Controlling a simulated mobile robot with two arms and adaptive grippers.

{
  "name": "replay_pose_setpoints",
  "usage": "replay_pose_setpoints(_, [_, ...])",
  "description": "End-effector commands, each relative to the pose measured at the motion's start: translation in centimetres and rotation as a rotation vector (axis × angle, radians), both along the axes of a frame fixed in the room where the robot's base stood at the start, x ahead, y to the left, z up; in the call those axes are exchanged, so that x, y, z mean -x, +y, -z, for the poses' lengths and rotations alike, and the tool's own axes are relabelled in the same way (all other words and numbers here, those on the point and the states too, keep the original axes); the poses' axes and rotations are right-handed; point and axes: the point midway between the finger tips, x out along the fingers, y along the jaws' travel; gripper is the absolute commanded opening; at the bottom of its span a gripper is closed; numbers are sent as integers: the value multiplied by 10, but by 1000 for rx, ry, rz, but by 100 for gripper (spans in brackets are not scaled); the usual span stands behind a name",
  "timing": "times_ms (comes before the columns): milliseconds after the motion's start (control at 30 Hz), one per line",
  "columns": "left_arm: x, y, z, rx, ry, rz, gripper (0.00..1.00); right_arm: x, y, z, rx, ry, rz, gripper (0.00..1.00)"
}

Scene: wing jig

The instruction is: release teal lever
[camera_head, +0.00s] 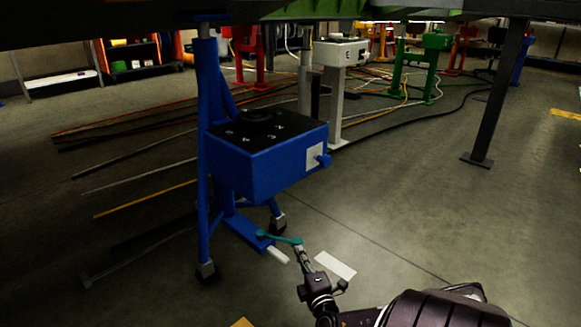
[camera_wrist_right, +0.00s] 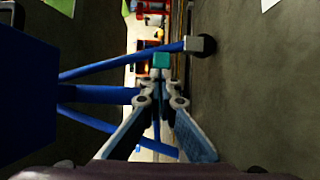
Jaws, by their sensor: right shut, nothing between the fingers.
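The teal lever (camera_head: 280,239) is a thin bar low on the blue stand (camera_head: 265,155), on its foot plate near the floor. It points right in the head view. My right gripper (camera_head: 299,247) is at the lever's right end. Its fingers are closed together with nothing between them. In the right wrist view a teal block (camera_wrist_right: 161,60), seemingly the lever's end, shows just beyond the fingertips (camera_wrist_right: 160,78). I cannot tell whether they touch it. My left gripper is not in view.
A white patch (camera_head: 335,265) lies on the floor beside my right gripper. Cables (camera_head: 400,115) and a green stand (camera_head: 436,60) are behind. The floor to the right is mostly clear.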

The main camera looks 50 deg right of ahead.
Motion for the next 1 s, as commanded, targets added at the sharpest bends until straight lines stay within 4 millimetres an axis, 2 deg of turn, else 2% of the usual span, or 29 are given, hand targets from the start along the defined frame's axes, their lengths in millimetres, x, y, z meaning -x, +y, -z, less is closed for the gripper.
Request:
replay_pose_setpoints(200, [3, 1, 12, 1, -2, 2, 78, -3, -24, 2, 1, 0, 1, 0])
replay_pose_setpoints(500, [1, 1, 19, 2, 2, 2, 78, -8, -42, 0, 1, -1, 2, 0])
replay_pose_setpoints(1000, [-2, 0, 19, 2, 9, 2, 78, -10, -44, 0, -1, -1, 0, 0])
